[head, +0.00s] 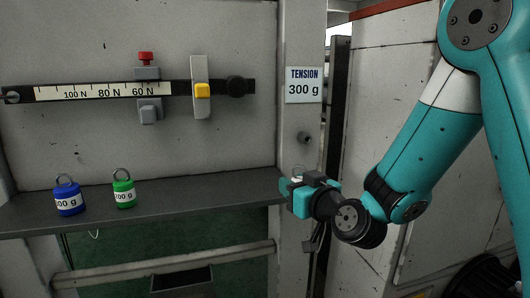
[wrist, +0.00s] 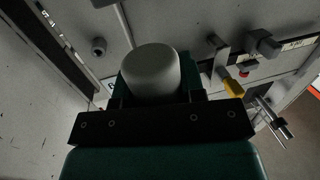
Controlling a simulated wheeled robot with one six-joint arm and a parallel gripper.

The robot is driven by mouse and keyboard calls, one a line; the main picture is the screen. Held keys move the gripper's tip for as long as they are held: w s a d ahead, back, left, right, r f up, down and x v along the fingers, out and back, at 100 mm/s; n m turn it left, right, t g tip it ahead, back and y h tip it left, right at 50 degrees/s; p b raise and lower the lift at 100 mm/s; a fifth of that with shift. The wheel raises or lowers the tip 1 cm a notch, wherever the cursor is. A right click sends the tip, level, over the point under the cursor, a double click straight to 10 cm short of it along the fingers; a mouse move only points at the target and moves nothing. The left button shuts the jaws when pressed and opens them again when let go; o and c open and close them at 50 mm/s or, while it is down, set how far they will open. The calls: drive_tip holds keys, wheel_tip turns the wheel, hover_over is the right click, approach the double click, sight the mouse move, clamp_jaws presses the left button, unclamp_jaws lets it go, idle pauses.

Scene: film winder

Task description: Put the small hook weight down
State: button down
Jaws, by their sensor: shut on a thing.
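My gripper (head: 293,187) is shut on a small grey hook weight (wrist: 151,72), held at the right end of the shelf. In the wrist view the weight's rounded, plain end shows between the fingers. In the head view the gripper hides most of it; only a little of its pale top and hook (head: 298,176) shows. I cannot tell whether it touches the shelf. A blue hook weight (head: 69,197) and a green hook weight (head: 124,190) stand upright on the grey shelf (head: 205,195), well left of my gripper. Their labels end in "00 g".
A post with a "TENSION 300 g" sign (head: 304,85) and a small peg (head: 305,138) rises behind my gripper. A scale bar (head: 105,91) with a red-knobbed clamp (head: 147,65) and a yellow-knobbed slider (head: 201,88) crosses the wall. The shelf is clear between the green weight and my gripper.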

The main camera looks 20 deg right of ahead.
drive_tip(key=p, duration=0.9)
hover_over(267, 184)
drive_tip(key=a+v, duration=0.1)
drive_tip(key=v, duration=0.3)
drive_tip(key=shift+w+d+r, duration=0.1)
drive_tip(key=shift+d+r, duration=0.15)
drive_tip(key=shift+d, duration=0.2)
drive_tip(key=shift+w+f+p, duration=0.25)
drive_tip(key=shift+w+p, duration=0.25)
drive_tip(key=shift+p, duration=0.05)
drive_tip(key=p+x, duration=0.3)
drive_tip(key=p, duration=0.1)
drive_tip(key=shift+w+a+r, duration=0.15)
drive_tip(key=shift+w+r, duration=0.1)
wheel_tip(267, 184, down, 2)
drive_tip(key=shift+f+b, duration=0.15)
drive_tip(key=shift+b, duration=0.35)
drive_tip(key=c, duration=0.7)
unclamp_jaws()
drive_tip(key=shift+s, duration=0.1)
drive_tip(key=shift+s, duration=0.1)
